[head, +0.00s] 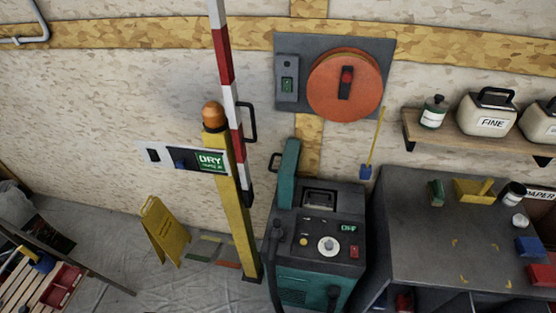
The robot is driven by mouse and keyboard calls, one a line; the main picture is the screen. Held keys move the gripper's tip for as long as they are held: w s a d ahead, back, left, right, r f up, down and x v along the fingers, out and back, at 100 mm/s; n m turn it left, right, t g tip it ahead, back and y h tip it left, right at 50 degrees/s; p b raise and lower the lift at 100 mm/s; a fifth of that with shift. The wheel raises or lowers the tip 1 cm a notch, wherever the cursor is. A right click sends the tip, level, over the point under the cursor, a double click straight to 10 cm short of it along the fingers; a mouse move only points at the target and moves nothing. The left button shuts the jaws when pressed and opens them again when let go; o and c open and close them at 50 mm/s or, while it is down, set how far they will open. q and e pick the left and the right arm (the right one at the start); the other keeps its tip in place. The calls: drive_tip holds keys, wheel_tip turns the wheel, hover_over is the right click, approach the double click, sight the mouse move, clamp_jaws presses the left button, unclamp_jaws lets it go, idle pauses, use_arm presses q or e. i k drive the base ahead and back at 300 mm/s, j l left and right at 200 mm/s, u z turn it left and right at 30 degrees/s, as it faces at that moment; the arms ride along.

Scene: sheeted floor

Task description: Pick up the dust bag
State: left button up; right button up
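I cannot pick out a dust bag with certainty in the head view. A teal and dark grey machine (318,245) stands on the floor at the centre, with a dial, a red switch and a small lit display on top. A teal upright part (289,172) rises at its back left. A grey, crumpled-looking shape (12,200) is cut off by the left edge, and I cannot tell what it is. Neither of my grippers is in view.
A yellow post (238,215) with a striped barrier arm (224,60) stands left of the machine. A yellow floor sign (165,232) is farther left. A dark workbench (415,235) with small items stands right. A slatted wooden surface (28,285) is lower left.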

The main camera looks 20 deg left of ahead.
sight(312, 199)
drive_tip(key=j, duration=0.55)
drive_tip(key=k+j, duration=0.15)
drive_tip(key=j, duration=0.35)
drive_tip(key=j+z, duration=0.1)
drive_tip(key=j, duration=0.45)
